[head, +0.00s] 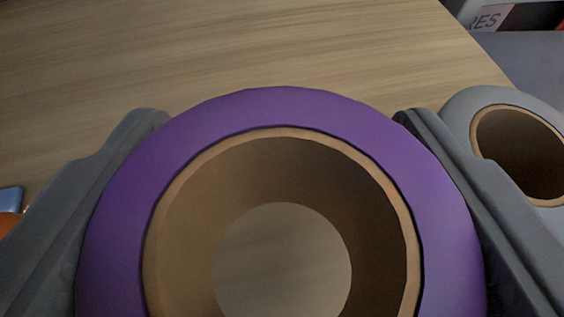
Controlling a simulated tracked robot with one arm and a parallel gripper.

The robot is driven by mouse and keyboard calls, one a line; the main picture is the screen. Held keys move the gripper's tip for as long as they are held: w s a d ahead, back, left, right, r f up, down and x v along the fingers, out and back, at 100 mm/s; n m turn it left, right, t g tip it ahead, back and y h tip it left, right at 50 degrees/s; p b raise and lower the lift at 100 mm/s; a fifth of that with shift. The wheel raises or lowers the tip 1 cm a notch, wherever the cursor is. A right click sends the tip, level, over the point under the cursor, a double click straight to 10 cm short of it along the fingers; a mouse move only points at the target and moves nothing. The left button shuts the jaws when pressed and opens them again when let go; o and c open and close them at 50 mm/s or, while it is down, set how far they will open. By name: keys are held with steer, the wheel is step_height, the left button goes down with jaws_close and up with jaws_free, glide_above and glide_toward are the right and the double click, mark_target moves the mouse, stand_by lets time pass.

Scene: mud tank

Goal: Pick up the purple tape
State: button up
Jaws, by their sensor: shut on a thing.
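The purple tape (285,109) is a thick roll with a brown cardboard core, large in the lower middle of the head view. Its lower part is cut off by the picture's edge. My gripper (278,122) has one grey finger on each side of the roll and is shut on its outer sides. Through the core's hole a patch of brownish-grey surface shows. I cannot tell how far the roll is from the table.
A grey tape roll (468,108) with a brown core lies at the right, close beside my right finger. A small blue and orange thing (10,200) is at the left edge. The wooden table (220,45) is clear beyond the roll; its edge runs down at the upper right.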

steer(key=s+d+r, duration=0.1)
steer(key=s+d, duration=0.3)
steer(key=s, duration=1.1)
steer(key=shift+d, duration=0.2)
